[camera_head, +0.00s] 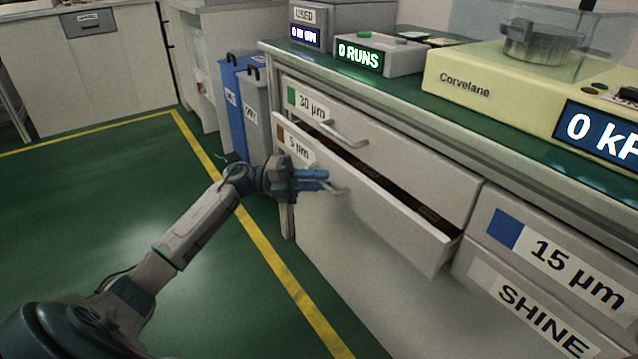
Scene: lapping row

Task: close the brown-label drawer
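The brown-label drawer (385,220), marked 3 or 5 µm, is pulled partly out of the cabinet below the green-label 30 µm drawer (400,160). A dark gap with some brownish contents shows behind its front's upper edge. I cannot tell whether the fingers touch or grip the handle. My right gripper is not in view.
At right are a blue-label 15 µm drawer (550,255) and a SHINE drawer (530,315). The green worktop carries a Corvelane machine (480,85) and a 0 RUNS box (385,55). Blue and grey bins (235,100) stand left of the cabinet. The green floor (90,220) at left is clear.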

